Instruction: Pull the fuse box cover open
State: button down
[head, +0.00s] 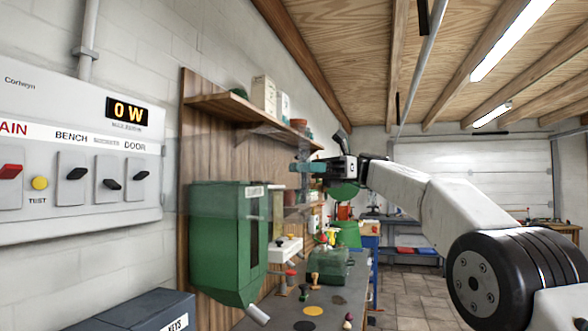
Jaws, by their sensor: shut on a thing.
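The fuse box (75,160) is the grey-white panel on the left wall, with a red switch, several black switches, a yellow test button and a lit "0 W" display. Its switches are uncovered. A faint clear cover (228,155) appears to stand out from the panel's right side toward my gripper; its outline is hard to follow. My gripper (306,168), with teal fingertips, is shut at the far end of this clear pane, well to the right of the panel. The exact grip point is too small to see.
A green dispenser (222,240) stands in front of a wooden backboard with a shelf (235,107). Below are a workbench (335,300) with small items and a dark "KEYS" box (135,312). Open floor (405,290) lies to the right.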

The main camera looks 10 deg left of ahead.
jog(key=shift+w, duration=0.25)
jog(key=c, duration=1.6)
grip_release()
